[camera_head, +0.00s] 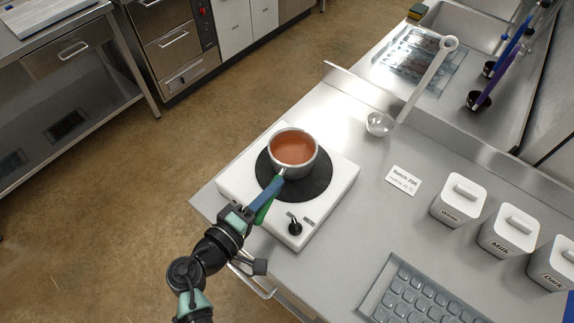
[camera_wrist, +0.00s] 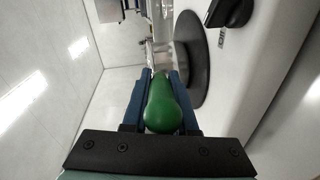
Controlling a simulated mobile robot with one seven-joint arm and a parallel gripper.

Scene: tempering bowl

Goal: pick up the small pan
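The small pan (camera_head: 294,150) is a light metal pan with brown-orange contents and a green handle. In the head view it is upright over the black round plate (camera_head: 318,188) of a white hot plate (camera_head: 342,186). I cannot tell whether its bottom touches the plate. My gripper (camera_head: 266,193) has blue fingers on either side of the green handle. In the wrist view the handle (camera_wrist: 162,108) lies lengthwise between the fingers, with no clear gap. My gripper appears shut on it. The pan's underside and part of the handle are hidden.
A label card (camera_head: 403,180), lidded white canisters (camera_head: 459,201) and a grey mould tray (camera_head: 422,298) stand right.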

